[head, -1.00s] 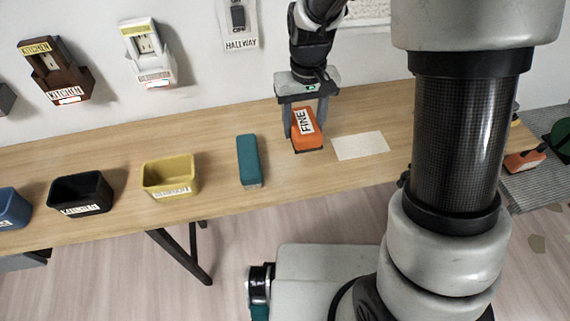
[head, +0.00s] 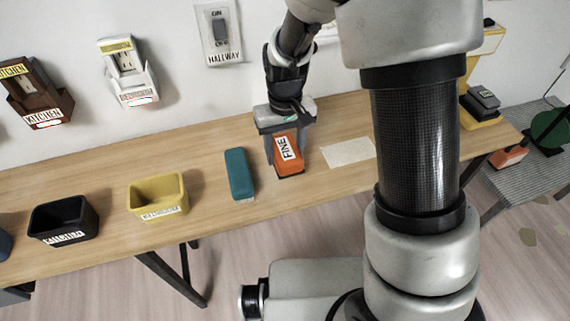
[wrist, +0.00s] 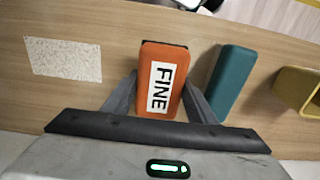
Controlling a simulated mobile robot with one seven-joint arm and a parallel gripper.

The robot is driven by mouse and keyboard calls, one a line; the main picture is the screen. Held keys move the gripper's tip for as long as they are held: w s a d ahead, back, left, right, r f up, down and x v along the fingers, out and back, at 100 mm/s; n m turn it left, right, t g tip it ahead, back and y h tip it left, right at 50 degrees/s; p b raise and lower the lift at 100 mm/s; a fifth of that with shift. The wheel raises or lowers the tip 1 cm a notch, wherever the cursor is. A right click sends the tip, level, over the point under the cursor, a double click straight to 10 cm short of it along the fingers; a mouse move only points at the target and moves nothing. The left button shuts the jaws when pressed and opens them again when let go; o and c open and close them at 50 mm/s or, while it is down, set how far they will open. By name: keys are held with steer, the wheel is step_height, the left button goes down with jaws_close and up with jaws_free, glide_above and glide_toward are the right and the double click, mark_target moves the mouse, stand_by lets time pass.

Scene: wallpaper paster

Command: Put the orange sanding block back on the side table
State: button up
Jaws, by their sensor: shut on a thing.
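The orange sanding block with a white FINE label (head: 290,157) is between the fingers of my gripper (head: 288,150), over the wooden workbench. In the wrist view the orange block (wrist: 161,75) sits between both fingers, its label facing up. I cannot tell whether its underside touches the bench.
A teal block (head: 239,172) lies close left of the held block, and a pale textured sheet (head: 348,152) lies right. Yellow (head: 158,197) and black (head: 63,222) bins stand farther left. A dark block (head: 482,100) sits on a yellow stand at the bench's right end.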

mark_target(284, 150)
steer(key=shift+f+b, duration=0.3)
steer(key=shift+f, duration=2)
steer(key=shift+f, duration=0.1)
steer(key=shift+f+b, duration=0.25)
steer(key=shift+b, duration=0.05)
steer(key=o, duration=1.1)
steer(key=r+p, duration=0.1)
steer(key=r, duration=0.5)
steer(key=r+p, duration=0.1)
steer(key=r, duration=0.5)
steer(key=r+p, duration=0.1)
steer(key=r, duration=0.5)
steer(key=shift+s+a+p, duration=0.1)
steer(key=shift+s+p, duration=0.2)
